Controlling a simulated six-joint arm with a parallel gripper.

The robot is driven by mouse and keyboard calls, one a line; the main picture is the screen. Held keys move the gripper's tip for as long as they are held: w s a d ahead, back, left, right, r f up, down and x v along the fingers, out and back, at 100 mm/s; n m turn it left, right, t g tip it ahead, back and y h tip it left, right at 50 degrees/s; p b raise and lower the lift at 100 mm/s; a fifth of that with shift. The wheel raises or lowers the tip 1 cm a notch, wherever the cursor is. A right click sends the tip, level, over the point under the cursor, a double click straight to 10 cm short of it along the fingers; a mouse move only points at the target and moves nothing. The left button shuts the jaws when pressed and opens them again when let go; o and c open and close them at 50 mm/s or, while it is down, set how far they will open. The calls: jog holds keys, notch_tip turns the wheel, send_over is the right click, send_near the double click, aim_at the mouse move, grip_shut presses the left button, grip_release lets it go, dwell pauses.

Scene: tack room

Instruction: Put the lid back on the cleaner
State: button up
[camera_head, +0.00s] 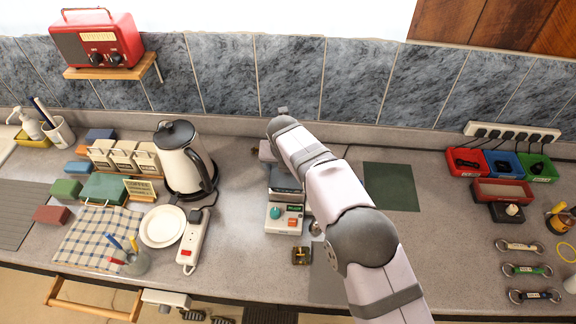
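A small device with a light front panel, a teal knob and an orange button, seemingly the cleaner (286,212), stands on the worktop in the middle. Its grey upper part shows just behind the panel, partly covered by my arm. I cannot make out a separate lid, nor whether one is on or above the cleaner. My arm reaches in from the lower right and bends down behind the cleaner. My gripper's fingers are hidden behind my own arm, so what they hold does not show.
A kettle (183,165), a white power strip (193,240) and a plate (162,227) stand left of the cleaner. A small brass-coloured item (301,256) lies in front of it. A dark green mat (391,187) lies bare to the right. Coloured bins (504,165) stand farther right.

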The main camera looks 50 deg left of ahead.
jog(key=shift+f+b, duration=0.4)
jog(key=shift+f, duration=0.4)
jog(key=shift+r, duration=0.25)
jog(key=shift+r+p, duration=0.35)
jog(key=shift+p, duration=0.15)
jog(key=shift+r+p, duration=0.3)
jog(key=shift+p, duration=0.05)
dwell(0.6)
jog(key=shift+f+b, duration=0.4)
jog(key=shift+f, duration=0.45)
dwell(0.6)
jog(key=o, duration=0.8)
jog(key=shift+r, duration=0.1)
